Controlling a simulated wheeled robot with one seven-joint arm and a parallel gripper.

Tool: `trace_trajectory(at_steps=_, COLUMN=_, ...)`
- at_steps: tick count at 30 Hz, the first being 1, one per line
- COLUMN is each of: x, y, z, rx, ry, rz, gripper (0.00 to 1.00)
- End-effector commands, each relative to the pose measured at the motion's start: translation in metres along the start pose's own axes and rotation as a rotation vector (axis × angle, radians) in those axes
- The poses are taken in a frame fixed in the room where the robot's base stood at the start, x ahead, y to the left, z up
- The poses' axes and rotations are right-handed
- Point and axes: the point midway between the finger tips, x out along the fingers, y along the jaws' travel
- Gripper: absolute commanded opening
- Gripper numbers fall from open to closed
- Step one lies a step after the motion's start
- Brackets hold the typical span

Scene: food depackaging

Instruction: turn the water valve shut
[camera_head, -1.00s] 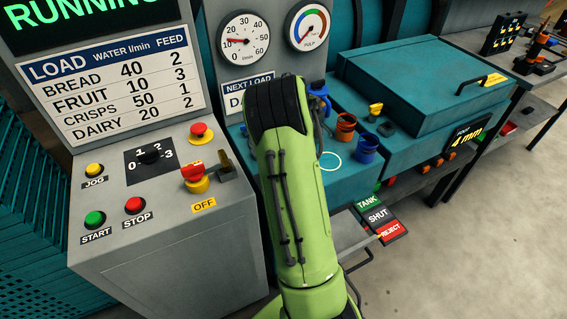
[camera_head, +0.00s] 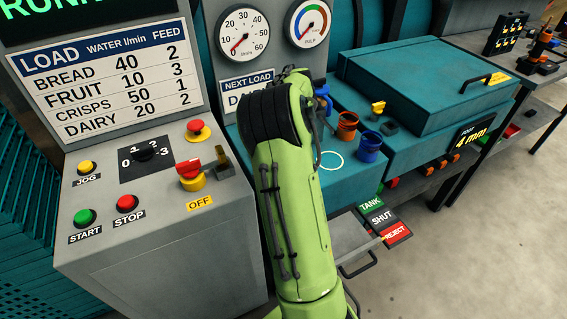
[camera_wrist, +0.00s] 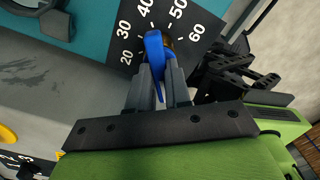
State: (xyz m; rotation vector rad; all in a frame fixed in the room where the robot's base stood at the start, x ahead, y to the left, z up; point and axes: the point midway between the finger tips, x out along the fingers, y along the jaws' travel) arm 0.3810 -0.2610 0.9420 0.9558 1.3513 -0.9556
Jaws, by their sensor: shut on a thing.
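The water valve has a blue lever handle (camera_wrist: 154,48) at a dark dial plate (camera_wrist: 130,40) with white numbers from 20 to 60 in the wrist view. My gripper (camera_wrist: 158,76) is shut on the blue handle, one finger on each side. In the head view a bit of blue (camera_head: 322,92) shows beside my green arm, which hides the gripper and most of the valve. The l/min gauge (camera_head: 243,36) has its red needle at about 0.
A grey control panel (camera_head: 160,225) with buttons and a red-and-yellow switch (camera_head: 190,175) stands left of my arm.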

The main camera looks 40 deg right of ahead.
Motion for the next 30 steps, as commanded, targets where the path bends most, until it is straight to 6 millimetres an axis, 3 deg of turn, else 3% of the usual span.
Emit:
trace_trajectory(at_steps=12, x=-0.0006, y=0.0009, z=0.0009, rx=-0.162, ry=-0.005, rz=0.003, gripper=0.0)
trace_trajectory(at_steps=27, x=-0.0013, y=0.0009, z=0.0007, rx=-0.179, ry=-0.004, rz=0.003, gripper=0.0)
trace_trajectory(at_steps=28, x=-0.0013, y=0.0009, z=0.0007, rx=-0.179, ry=-0.004, rz=0.003, gripper=0.21)
trace_trajectory(at_steps=30, x=-0.0012, y=0.0008, z=0.0006, rx=-0.179, ry=-0.004, rz=0.003, gripper=0.32)
